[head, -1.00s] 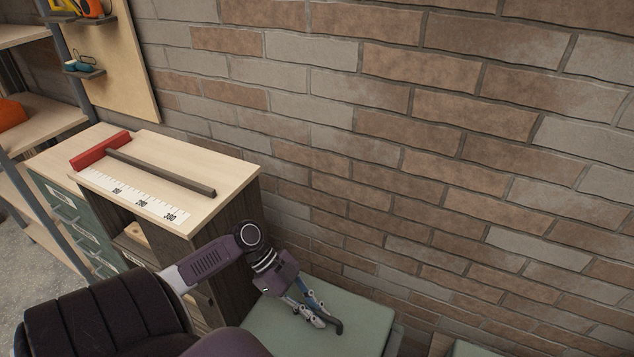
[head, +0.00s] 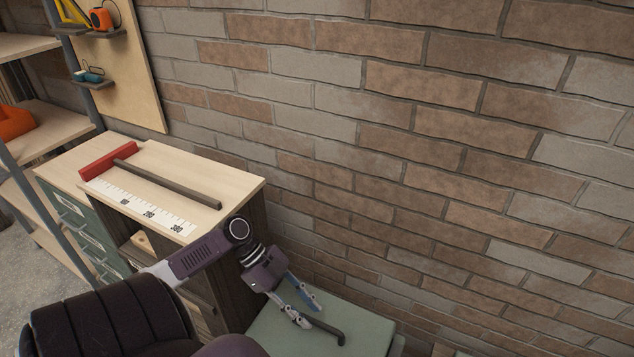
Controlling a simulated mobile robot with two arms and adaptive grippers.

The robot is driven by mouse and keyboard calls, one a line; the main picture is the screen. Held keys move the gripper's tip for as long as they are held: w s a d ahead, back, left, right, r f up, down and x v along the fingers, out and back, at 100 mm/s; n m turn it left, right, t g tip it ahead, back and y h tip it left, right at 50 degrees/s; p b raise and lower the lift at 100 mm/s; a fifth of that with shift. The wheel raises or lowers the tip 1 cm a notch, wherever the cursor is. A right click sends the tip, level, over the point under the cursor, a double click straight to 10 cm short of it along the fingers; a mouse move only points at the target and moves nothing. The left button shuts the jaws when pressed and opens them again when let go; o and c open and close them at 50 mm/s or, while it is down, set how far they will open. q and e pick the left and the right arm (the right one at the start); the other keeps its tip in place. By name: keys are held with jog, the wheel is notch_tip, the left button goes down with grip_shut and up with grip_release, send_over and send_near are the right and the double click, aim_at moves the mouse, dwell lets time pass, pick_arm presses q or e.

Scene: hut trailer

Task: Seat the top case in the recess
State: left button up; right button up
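A pale green case (head: 275,338) lies at the bottom centre of the head view, beside the wooden cabinet. It has a dark handle (head: 330,332) on its top. Its lower part is cut off by the frame, so I cannot tell whether it sits in a recess. My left gripper (head: 311,313) is over the case at the handle's near-left end. Its fingers are spread, with the handle's end between or just beyond the tips; contact is unclear. My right gripper is not in view.
The wooden cabinet (head: 236,192) stands left of the case, close to my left arm. A red and dark T-shaped tool (head: 110,160) and a white scale strip (head: 150,212) are on its top. A brick wall (head: 420,180) closes off the back.

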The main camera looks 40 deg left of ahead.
pick_arm(q)
jog(key=p+v, duration=0.2)
jog(key=v, duration=0.4)
jog(key=shift+a+r, duration=0.25)
jog(key=shift+r, duration=0.05)
jog(key=shift+s, duration=0.1)
